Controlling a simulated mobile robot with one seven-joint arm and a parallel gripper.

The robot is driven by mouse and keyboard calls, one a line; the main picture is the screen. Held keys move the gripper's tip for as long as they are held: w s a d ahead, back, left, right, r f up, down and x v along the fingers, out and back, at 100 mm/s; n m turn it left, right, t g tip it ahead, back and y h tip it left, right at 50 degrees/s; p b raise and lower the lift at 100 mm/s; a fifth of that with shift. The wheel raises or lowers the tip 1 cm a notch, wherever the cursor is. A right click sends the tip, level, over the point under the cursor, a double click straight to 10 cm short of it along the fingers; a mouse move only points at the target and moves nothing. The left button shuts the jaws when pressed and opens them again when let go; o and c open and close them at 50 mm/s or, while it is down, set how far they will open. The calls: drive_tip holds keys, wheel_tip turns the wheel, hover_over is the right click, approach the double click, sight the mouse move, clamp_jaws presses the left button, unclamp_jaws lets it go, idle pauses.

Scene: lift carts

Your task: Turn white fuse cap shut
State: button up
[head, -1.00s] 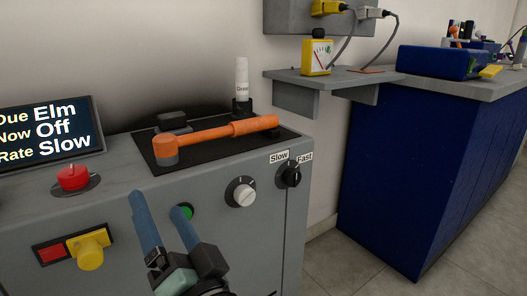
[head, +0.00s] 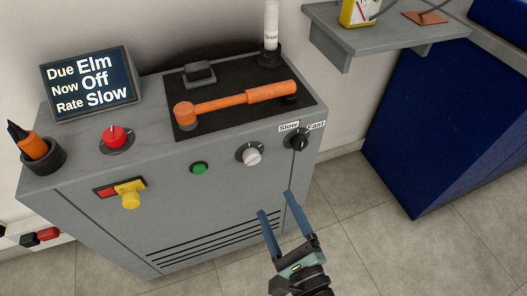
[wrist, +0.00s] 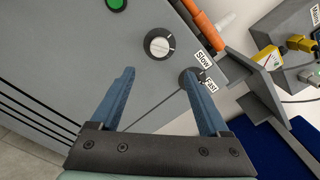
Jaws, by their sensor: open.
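The white fuse cap (head: 252,156) is a round knob in a dark ring on the grey cabinet's front panel, below the hammer. It also shows in the wrist view (wrist: 159,45), top centre, with a pale line across its face. My gripper (head: 275,204) is open and empty, its two blue fingers apart. In the head view the fingertips appear below and slightly right of the cap. In the wrist view the cap appears just beyond the gap between the fingertips (wrist: 158,75). The fingers look clear of it.
A black Slow/Fast knob (head: 298,140) sits close right of the cap; a finger overlaps its lower edge in the wrist view. A green button (head: 199,168), yellow knob (head: 131,197) and red knob (head: 115,135) are further left. An orange hammer (head: 235,102) lies on top.

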sight(255, 161)
drive_tip(key=b+x, duration=0.1)
drive_tip(key=x, duration=1.1)
drive_tip(key=shift+w+a, duration=0.2)
drive_tip(key=shift+w, duration=0.05)
clamp_jaws()
drive_tip(key=shift+f+n+b, duration=0.15)
drive_tip(key=shift+n+b, duration=0.15)
drive_tip(key=shift+n, duration=0.1)
drive_tip(key=shift+d+n+b, duration=0.1)
drive_tip(key=shift+n+b, duration=0.65)
drive_tip(key=shift+n, duration=0.15)
drive_tip(key=n+b, duration=0.2)
drive_tip(key=n, duration=0.1)
drive_tip(key=shift+n+b, duration=0.3)
drive_tip(key=n+b, duration=0.3)
drive_tip(key=n, duration=0.2)
drive_tip(key=shift+n+b, duration=0.3)
drive_tip(key=shift+b, duration=0.05)
drive_tip(key=shift+r, duration=0.2)
